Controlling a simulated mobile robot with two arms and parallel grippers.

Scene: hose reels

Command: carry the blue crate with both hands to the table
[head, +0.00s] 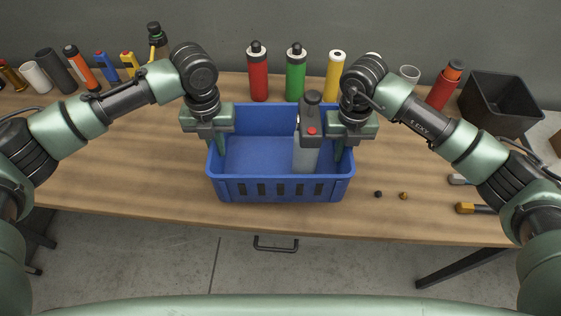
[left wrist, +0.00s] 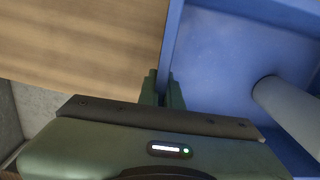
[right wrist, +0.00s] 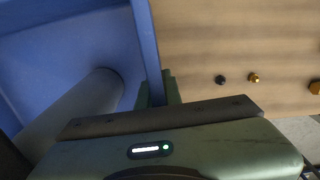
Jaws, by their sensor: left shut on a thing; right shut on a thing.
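The blue crate (head: 281,189) is at the front middle of the wooden table (head: 130,165), upright, on or just above its top; I cannot tell which. A grey device (head: 306,160) with a dark top and a red button stands inside it, right of the middle. My left gripper (head: 217,142) is shut on the crate's left wall, which also shows in the left wrist view (left wrist: 174,35). My right gripper (head: 341,148) is shut on the right wall, seen in the right wrist view (right wrist: 147,45). The finger tips inside the crate are partly hidden.
Behind the crate stand a red bottle (head: 258,78), a green bottle (head: 295,78) and a yellow cylinder (head: 334,80). Several tubes and tools line the back left. A black bin (head: 499,105) is back right. Small fittings (head: 403,195) lie right of the crate. Table space left of it is clear.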

